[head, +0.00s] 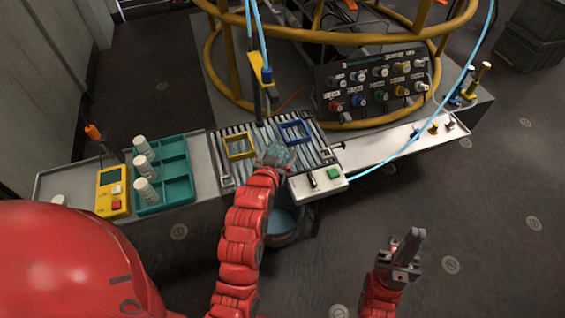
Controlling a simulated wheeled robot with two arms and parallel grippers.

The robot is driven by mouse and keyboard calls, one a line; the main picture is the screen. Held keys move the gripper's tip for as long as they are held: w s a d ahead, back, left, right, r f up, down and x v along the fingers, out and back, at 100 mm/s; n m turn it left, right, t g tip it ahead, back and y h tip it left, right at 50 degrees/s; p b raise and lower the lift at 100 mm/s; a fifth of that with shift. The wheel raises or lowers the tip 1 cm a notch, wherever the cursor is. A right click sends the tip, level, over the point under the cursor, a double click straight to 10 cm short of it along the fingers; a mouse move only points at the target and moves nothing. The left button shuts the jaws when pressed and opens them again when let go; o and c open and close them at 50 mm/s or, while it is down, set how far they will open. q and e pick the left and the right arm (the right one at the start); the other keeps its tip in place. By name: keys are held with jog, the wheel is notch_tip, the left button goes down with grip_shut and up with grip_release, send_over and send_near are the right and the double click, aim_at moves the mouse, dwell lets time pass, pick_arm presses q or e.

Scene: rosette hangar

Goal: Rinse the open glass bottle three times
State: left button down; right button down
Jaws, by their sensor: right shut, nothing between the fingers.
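My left arm reaches up the middle of the head view to the slatted metal rack (226,182). My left gripper (275,156) is over the rack, between the yellow frame (239,147) and the blue frame (295,132). A pale, glassy patch shows at its fingers; I cannot tell whether it is the open glass bottle or part of the gripper. Its fingers are too small to read. My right gripper (413,245) is shut and empty, above the floor at the lower right, apart from the bench. No glass bottle can be made out clearly.
A teal tray (178,167) with several white bottles stands left of the rack, beside a yellow device (111,190). A white box with a green button (333,174) is to the right. A bucket (281,228) is below. A dark panel of knobs (373,84) stands behind.

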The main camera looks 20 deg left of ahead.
pick_arm(q)
jog(key=shift+w+a+f+b, duration=0.3)
jog(key=shift+w+a+b, duration=0.05)
jog(key=shift+w, duration=0.25)
jog(key=shift+w+a+f+b, duration=0.1)
jog(key=shift+w+a+b, duration=0.25)
jog(key=shift+w, duration=0.2)
jog(key=shift+w+a+b, duration=0.4)
jog(key=shift+w+a, duration=0.05)
jog(key=shift+w, duration=0.3)
jog(key=shift+w+a+b, duration=0.4)
jog(key=shift+w+a, duration=0.1)
jog(key=shift+w, duration=0.2)
jog(key=shift+w+a+b, duration=0.4)
jog(key=shift+w+a, duration=0.05)
jog(key=shift+w, duration=0.3)
jog(key=shift+r, duration=0.2)
dwell(0.5)
